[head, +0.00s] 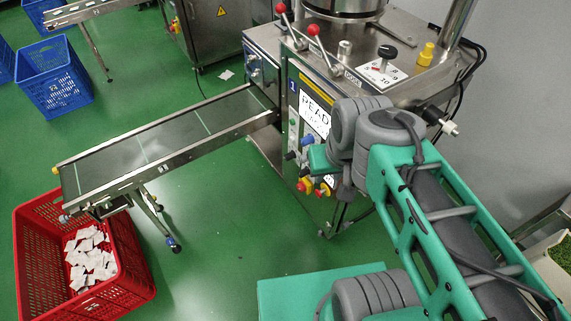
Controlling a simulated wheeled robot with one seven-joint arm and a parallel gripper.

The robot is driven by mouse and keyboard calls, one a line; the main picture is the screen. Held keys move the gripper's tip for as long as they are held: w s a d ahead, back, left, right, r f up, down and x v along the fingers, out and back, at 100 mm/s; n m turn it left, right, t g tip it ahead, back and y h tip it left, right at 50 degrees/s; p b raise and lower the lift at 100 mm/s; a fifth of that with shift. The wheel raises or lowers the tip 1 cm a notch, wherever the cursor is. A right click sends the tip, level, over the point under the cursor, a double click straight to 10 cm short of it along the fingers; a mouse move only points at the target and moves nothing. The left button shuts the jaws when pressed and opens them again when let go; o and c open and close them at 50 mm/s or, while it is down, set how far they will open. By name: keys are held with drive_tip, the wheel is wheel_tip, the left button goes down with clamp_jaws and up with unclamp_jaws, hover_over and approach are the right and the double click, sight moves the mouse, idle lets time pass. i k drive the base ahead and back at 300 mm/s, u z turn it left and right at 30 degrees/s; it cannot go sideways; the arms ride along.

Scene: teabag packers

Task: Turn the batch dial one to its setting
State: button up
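The dial is a black knob (387,52) on a white square scale plate (382,74) on top of the steel machine at the upper right. The plate carries printed numbers, among them 5, 9 and 10. A small red mark shows on the plate near the 5. I cannot tell the exact setting. My green and grey arm rises from the lower right, in front of the machine's right side and below the dial.
The machine's front panel (293,120), labelled 1, has coloured knobs and buttons. Two red-ball levers (313,30) and a yellow knob (426,54) stand near the dial. A conveyor (160,145) runs left above a red crate (35,235) holding white packets. Green floor is open below the conveyor.

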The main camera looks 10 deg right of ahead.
sight(290, 156)
drive_tip(key=k, duration=1.2)
drive_tip(key=u, duration=0.75)
drive_tip(key=i, duration=0.7)
drive_tip(key=u, duration=0.95)
drive_tip(key=i, duration=0.9)
drive_tip(key=z, duration=0.6)
drive_tip(key=i, duration=0.6)
drive_tip(key=z, duration=0.4)
